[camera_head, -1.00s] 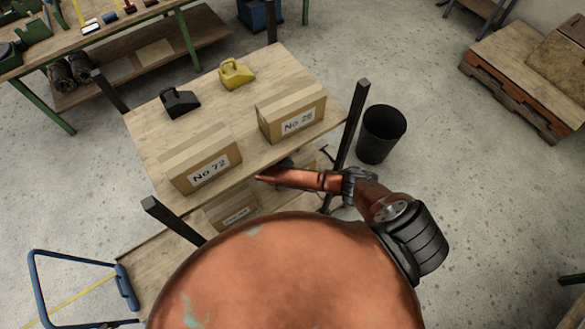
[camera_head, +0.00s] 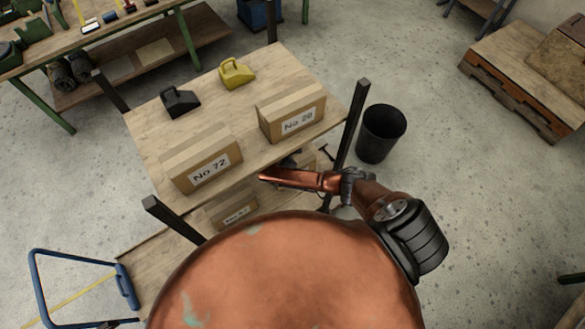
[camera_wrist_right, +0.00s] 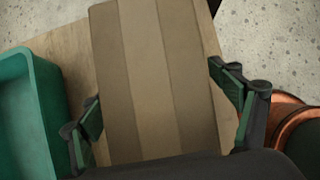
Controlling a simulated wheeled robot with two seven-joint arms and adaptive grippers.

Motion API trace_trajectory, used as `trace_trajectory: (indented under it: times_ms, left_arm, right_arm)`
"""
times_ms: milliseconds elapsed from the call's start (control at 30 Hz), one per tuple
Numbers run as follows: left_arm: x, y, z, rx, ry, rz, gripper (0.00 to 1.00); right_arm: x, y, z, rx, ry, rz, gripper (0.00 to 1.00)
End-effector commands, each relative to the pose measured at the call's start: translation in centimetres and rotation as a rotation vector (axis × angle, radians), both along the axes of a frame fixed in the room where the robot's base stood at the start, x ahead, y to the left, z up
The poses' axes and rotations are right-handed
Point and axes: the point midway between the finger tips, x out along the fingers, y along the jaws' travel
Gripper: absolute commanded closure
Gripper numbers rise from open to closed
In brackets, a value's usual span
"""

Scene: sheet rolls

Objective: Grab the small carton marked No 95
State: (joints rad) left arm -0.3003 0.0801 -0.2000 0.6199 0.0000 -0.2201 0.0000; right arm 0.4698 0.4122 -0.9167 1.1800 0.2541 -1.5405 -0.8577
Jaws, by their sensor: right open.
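In the right wrist view a brown carton (camera_wrist_right: 152,75) with a lighter tape strip lies between the fingers of my right gripper (camera_wrist_right: 158,95). The gripper is open, one finger on each side of the carton; I cannot tell whether either touches it. No label shows on this carton there. In the head view my right arm reaches to the lower shelf, where a carton (camera_head: 307,160) shows partly beneath the top board. No label reading No 95 is legible. My left gripper is not in view.
The carton No 72 (camera_head: 203,164) and another labelled carton (camera_head: 292,113) stand on the top board, with a black can (camera_head: 180,102) and a yellow can (camera_head: 237,74). Another carton (camera_head: 232,209) sits below. A green bin (camera_wrist_right: 30,120) is left of the gripper. A black bucket (camera_head: 381,134) stands right.

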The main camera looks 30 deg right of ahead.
Motion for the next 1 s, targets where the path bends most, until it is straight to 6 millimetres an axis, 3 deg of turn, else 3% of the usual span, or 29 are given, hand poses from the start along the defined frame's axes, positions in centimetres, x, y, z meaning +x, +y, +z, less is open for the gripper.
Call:
trace_trajectory:
  times_ms: [267, 1000]
  left_arm:
    - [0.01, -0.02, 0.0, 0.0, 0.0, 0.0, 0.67]
    - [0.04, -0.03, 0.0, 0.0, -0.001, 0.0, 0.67]
  right_arm:
    - [0.01, 0.02, -0.05, 0.0, 0.0, 0.0, 0.17]
    - [-0.03, 0.02, -0.08, 0.0, 0.0, 0.001, 0.68]
